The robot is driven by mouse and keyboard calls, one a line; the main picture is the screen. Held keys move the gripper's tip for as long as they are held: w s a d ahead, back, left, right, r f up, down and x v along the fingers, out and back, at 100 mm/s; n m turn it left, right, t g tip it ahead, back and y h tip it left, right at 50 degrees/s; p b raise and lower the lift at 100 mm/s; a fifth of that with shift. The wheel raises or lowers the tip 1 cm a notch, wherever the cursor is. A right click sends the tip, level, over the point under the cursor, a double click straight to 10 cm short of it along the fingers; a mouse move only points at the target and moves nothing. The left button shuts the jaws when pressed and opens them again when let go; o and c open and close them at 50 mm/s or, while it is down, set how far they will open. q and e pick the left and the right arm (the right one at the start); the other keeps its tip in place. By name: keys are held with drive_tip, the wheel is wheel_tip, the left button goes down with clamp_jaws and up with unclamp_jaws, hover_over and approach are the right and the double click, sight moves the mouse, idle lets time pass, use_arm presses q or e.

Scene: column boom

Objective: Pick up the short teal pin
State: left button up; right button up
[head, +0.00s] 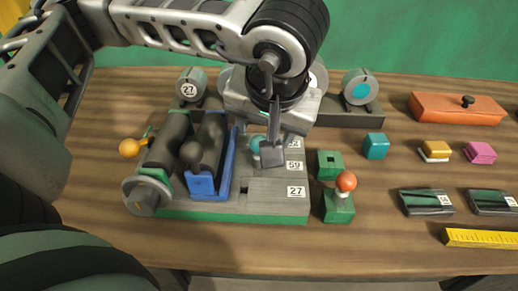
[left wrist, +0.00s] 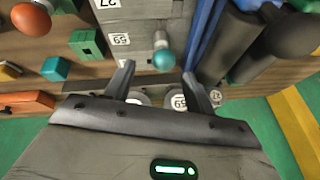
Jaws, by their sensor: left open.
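The short teal pin shows a round teal knob on a pale shaft in the left wrist view (left wrist: 163,60). It stands upright in the grey labelled block (head: 276,190). In the head view the teal pin (head: 255,142) is partly hidden behind my left gripper (head: 268,158). My left gripper is open, pointing down at the block. In the left wrist view its two fingertips (left wrist: 158,76) lie to either side of the knob's position, with the knob just beyond them. I see no contact. My right gripper is not in view.
A blue channel (head: 203,186) and dark rollers stand left of the pin. A green block with an orange-knobbed pin (head: 341,200) stands to the right. Teal (head: 376,146), yellow (head: 436,150) and pink (head: 480,152) blocks lie farther right.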

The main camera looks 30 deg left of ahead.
sight(260, 139)
use_arm(q)
drive_tip(key=x, duration=0.5)
drive_tip(key=shift+s+a+f+p, duration=0.1)
drive_tip(key=shift+a+f+p, duration=0.05)
drive_tip(key=shift+a+p, duration=0.15)
drive_tip(key=c, duration=1)
